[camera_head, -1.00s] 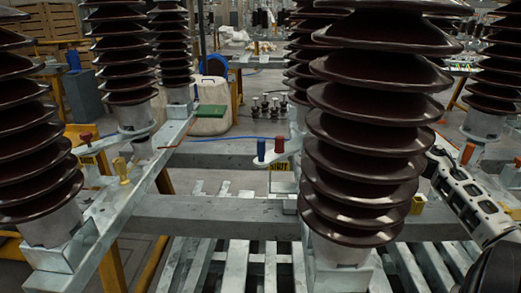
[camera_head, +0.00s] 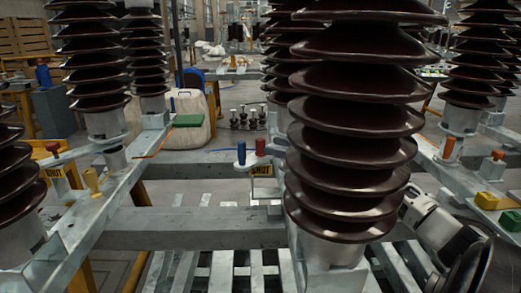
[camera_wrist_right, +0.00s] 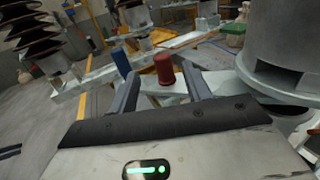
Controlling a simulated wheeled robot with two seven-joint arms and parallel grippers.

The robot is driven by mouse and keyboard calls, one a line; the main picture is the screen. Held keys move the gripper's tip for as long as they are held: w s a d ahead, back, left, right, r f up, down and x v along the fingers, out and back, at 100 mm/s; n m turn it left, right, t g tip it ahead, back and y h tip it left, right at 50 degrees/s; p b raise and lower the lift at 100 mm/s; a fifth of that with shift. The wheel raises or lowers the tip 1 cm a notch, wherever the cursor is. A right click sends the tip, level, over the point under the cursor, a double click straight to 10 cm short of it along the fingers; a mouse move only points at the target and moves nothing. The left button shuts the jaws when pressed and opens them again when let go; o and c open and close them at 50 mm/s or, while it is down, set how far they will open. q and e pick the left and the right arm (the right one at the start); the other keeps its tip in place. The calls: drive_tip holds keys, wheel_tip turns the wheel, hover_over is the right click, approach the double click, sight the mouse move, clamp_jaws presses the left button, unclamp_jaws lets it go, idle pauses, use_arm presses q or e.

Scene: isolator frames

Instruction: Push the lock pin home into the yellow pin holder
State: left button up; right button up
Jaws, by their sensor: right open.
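A red pin (camera_head: 260,146) and a blue pin (camera_head: 241,153) stand upright on a pale lever at the centre of the head view. I cannot tell which is the lock pin. A yellow plate marked SHUT (camera_head: 262,171) is below them; no pin holder can be made out clearly there. In the right wrist view, the red pin (camera_wrist_right: 163,68) shows between the open, empty fingers of my right gripper (camera_wrist_right: 160,74), and the blue pin (camera_wrist_right: 121,62) is left of them. In the head view, the insulator hides my right gripper's fingertips. My left gripper is not in view.
Grey steel beams (camera_head: 200,228) cross the middle.

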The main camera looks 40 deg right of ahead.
sight(261, 143)
drive_tip(key=shift+x, duration=2.75)
drive_tip(key=shift+w+d, duration=0.1)
drive_tip(key=shift+d, duration=0.15)
clamp_jaws()
